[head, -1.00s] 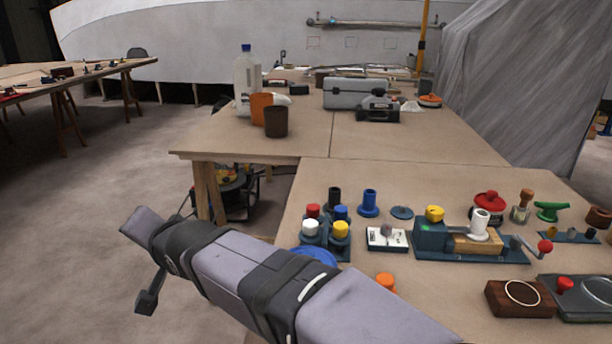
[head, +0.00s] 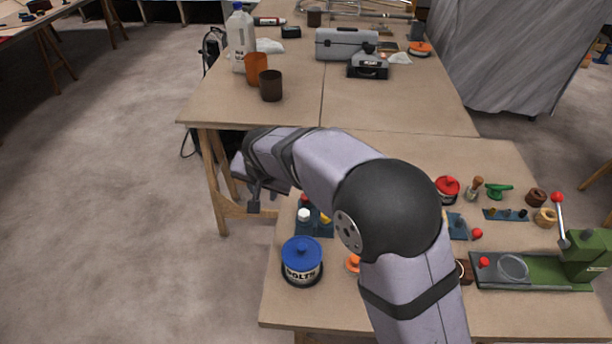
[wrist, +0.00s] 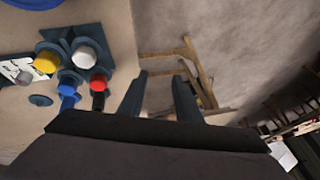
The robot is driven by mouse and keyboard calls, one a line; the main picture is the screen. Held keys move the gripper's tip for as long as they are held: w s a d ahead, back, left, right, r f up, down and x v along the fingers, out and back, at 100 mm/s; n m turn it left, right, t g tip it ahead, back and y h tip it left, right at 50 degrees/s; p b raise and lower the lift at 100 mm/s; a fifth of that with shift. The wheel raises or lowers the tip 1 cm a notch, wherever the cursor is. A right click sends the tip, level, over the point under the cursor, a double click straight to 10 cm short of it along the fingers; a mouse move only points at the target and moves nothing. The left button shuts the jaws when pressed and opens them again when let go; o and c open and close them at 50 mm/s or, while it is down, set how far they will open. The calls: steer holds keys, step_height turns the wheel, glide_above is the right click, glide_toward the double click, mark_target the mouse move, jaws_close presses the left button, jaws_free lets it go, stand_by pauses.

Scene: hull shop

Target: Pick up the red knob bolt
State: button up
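The red knob bolt (wrist: 98,82) stands in a dark blue rack (wrist: 57,42) with white (wrist: 84,55), yellow (wrist: 46,62) and blue (wrist: 67,87) knob bolts. In the head view the red knob (head: 304,198) shows only partly, behind the white knob (head: 304,214); my arm covers the blue one. My gripper (wrist: 160,78) is open and empty, its fingers apart with floor and a trestle leg between them. It is off to one side of the red knob, beyond the table's left edge in the head view, and not touching it.
A blue-lidded bolts tin (head: 302,262) stands in front of the rack. Other fittings and a green press (head: 588,255) are at the right. Floor lies left of the table (head: 290,312).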

steer(key=g+h+p, duration=0.2)
steer(key=p, duration=0.7)
glide_toward(305, 197)
steer(key=a+f, duration=0.1)
steer(key=a, duration=0.1)
steer(key=d, duration=0.1)
steer(key=shift+h, duration=0.3)
steer(key=shift+w+d+p+x, duration=0.2)
steer(key=shift+p+x, duration=0.75)
steer(key=shift+x, duration=0.95)
steer(key=shift+w+d+p+x, duration=0.15)
steer(key=shift+p+x, duration=0.75)
steer(key=shift+x, duration=0.95)
steer(key=shift+s+r, duration=0.1)
steer(key=shift+r, duration=0.05)
jaws_close()
